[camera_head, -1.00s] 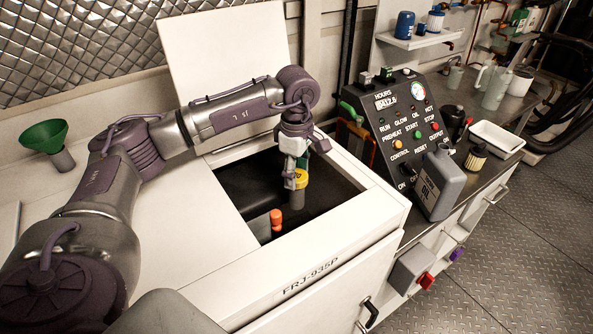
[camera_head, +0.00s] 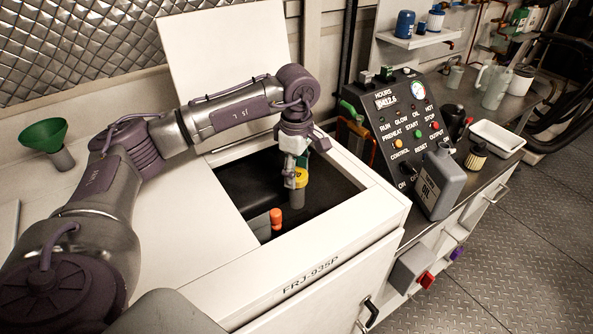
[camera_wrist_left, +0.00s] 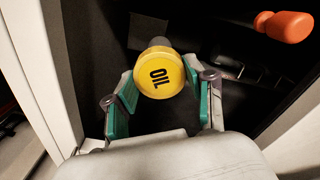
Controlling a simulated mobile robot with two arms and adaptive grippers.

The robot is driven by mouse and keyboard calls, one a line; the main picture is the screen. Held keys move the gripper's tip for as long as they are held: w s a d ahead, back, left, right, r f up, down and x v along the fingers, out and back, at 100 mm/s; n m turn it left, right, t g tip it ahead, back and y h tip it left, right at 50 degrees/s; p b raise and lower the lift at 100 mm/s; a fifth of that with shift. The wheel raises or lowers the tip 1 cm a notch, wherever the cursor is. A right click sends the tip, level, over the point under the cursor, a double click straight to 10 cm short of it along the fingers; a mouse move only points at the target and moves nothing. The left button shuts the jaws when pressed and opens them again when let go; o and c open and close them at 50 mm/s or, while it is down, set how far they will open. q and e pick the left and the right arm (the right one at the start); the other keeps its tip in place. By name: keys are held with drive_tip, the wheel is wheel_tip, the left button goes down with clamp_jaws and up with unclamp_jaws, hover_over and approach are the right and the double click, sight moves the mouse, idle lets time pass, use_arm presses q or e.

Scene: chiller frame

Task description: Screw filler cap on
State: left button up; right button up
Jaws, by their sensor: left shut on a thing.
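The yellow filler cap (camera_head: 301,177), marked OIL, sits at the top of the grey filler neck (camera_head: 297,198) inside the open hatch. In the left wrist view the cap (camera_wrist_left: 159,74) lies between the green-padded fingers of my left gripper (camera_wrist_left: 160,92). My left gripper (camera_head: 296,172) points down into the hatch and is shut on the cap. The cap covers the neck's mouth, so I cannot tell how far the thread is engaged. My right gripper is not in view.
An orange-topped dipstick (camera_head: 276,217) stands in the hatch, left of the neck; its handle also shows in the left wrist view (camera_wrist_left: 287,26). The white hatch rim (camera_head: 350,172) surrounds the opening. A grey oil jug (camera_head: 440,184) and control panel (camera_head: 405,118) stand at right.

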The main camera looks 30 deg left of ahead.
sight(297, 174)
use_arm(q)
drive_tip(key=shift+f, duration=0.2)
idle(0.3)
drive_tip(key=shift+f+b, duration=0.9)
drive_tip(key=shift+f, duration=0.1)
drive_tip(key=o, duration=1.1)
drive_tip(key=shift+r, duration=0.15)
wheel_tip(297, 174, up, 12)
drive_tip(key=shift+f, duration=0.1)
